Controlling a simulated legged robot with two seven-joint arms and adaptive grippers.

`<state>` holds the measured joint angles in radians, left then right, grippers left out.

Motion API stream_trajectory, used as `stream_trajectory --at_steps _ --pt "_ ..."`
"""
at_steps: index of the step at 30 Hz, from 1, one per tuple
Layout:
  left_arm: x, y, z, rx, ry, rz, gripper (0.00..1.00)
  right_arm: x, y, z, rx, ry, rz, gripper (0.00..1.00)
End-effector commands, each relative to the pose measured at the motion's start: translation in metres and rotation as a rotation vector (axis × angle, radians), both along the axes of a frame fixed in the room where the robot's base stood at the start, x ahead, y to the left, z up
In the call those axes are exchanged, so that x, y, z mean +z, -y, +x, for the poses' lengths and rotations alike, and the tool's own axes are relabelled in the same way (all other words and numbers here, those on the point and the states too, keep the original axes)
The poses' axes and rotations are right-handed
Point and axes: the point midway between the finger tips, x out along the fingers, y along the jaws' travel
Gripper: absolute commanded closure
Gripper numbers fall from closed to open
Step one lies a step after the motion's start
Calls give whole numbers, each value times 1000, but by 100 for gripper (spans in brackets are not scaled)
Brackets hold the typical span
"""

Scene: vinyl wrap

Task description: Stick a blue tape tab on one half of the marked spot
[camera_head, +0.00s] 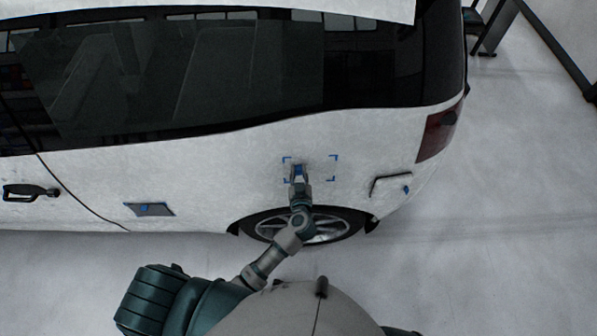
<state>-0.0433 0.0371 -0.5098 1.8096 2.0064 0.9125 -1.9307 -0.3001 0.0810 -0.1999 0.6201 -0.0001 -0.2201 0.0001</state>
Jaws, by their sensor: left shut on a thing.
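The marked spot (333,159) is a frame of blue corner marks on the white rear side panel of the car, above the rear wheel. My left gripper (299,173) is at the left half of this frame, close to the panel. It is shut on a small blue tape tab (299,168), which shows between its fingertips. I cannot tell whether the tab touches the panel. The right half of the marked spot looks bare. My right gripper is not in view.
The white car (220,165) fills the upper part of the view. A grey-blue flat piece (149,209) is on its lower side. A small panel outline with a blue bit (405,189) is right of the wheel (340,226).

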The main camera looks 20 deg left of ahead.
Motion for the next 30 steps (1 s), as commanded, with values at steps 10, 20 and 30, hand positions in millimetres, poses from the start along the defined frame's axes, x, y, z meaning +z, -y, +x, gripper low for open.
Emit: stream_trajectory --at_steps 10,20,30 --pt "1 1 1 -4 3 -1 100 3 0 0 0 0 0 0" --pt "1 1 1 -2 3 -2 100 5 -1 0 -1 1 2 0" --pt "1 1 1 -2 4 -1 100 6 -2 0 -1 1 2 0"
